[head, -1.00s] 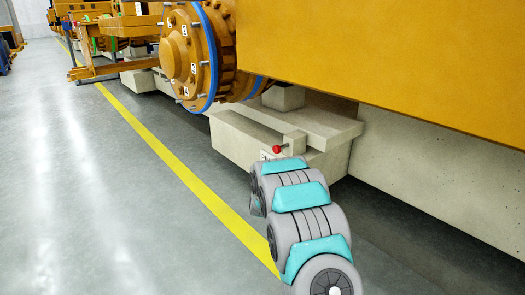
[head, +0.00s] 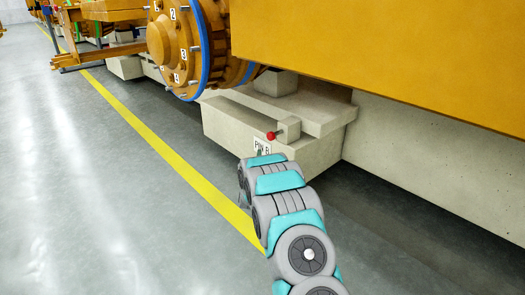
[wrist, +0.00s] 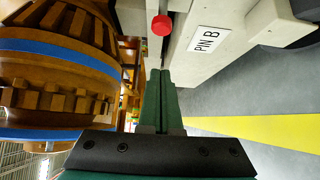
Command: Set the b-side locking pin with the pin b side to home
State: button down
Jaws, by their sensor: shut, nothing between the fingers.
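The b-side locking pin shows as a red knob (head: 271,136) on a short stem from a small beige block (head: 289,130). A white "PIN B" label (head: 262,147) is on the concrete base just below it. In the wrist view, the red knob (wrist: 161,25) lies just beyond the fingertips, and the label (wrist: 207,40) is to its right. My gripper (wrist: 160,73) has its two green fingers together, empty, pointing toward the knob with a small gap seen between. In the head view my arm hides the gripper.
A large orange flanged wheel with a blue ring (head: 197,50) stands left of the pin. An orange beam (head: 390,50) overhangs on the right. The concrete base (head: 235,130) sits beneath. Open grey floor with a yellow line (head: 150,135) lies to the left.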

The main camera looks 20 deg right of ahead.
aim_at(275, 137)
jog(key=shift+s+d+b+x, duration=0.2)
jog(key=shift+d+x, duration=0.25)
jog(key=shift+x, duration=1.55)
jog(key=shift+s+d+b+x, duration=0.2)
jog(key=shift+d+x, duration=0.25)
jog(key=shift+x, duration=1.55)
jog(key=shift+s+d+b+x, duration=0.2)
jog(key=shift+d+x, duration=0.25)
jog(key=shift+x, duration=1.5)
jog(key=shift+w+d, duration=0.1)
jog(key=shift+d, duration=0.05)
jog(key=d, duration=0.1)
jog(key=w+d+p, duration=0.1)
jog(key=d, duration=0.2)
jog(key=shift+w, duration=0.25)
jog(key=shift+d+f, duration=0.1)
jog(key=shift+d, duration=0.15)
